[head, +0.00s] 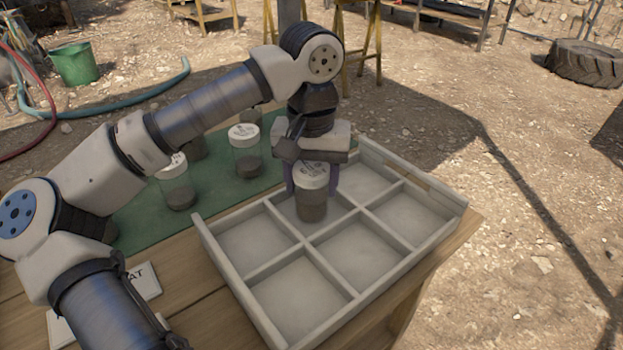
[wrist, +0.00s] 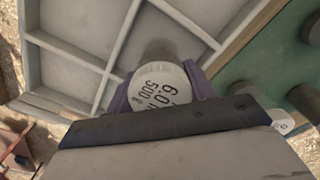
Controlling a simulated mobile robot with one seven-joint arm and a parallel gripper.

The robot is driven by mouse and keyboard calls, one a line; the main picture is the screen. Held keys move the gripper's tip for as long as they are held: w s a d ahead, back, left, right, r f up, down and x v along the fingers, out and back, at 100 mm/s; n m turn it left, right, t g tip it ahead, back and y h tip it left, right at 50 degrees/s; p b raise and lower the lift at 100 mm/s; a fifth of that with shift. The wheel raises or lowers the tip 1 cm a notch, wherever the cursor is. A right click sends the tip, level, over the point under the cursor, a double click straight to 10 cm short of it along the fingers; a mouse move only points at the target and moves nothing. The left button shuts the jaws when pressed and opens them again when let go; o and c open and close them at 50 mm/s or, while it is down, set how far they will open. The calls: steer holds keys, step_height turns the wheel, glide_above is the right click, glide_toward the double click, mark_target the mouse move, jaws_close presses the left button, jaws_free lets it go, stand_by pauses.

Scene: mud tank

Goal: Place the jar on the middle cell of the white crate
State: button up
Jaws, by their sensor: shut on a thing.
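My gripper (head: 312,181) points down over the white crate (head: 231,276), its purple fingers shut on a jar (head: 312,207). The jar is upright, with a white lid and dark contents. In the head view it shows in the middle cell of the crate's row nearest the green mat; I cannot tell whether its base touches the cell floor. In the wrist view the jar's lid (wrist: 160,88) reads "6.0" and "500 g" between the two fingers (wrist: 161,92). The crate's other visible cells are empty.
More lidded jars stand on the green mat (head: 140,222), including one left (head: 177,190) and one nearer the crate (head: 246,160). White printed cards (head: 143,281) lie on the wooden table at the front left. The crate's right side is near the table edge.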

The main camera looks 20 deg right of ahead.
steer(key=shift+f, duration=0.1)
steer(key=o, duration=1.3)
steer(key=shift+o, duration=0.2)
step_height(320, 180, up, 12)
steer(key=shift+r+p, duration=0.15)
steer(key=shift+p, duration=0.95)
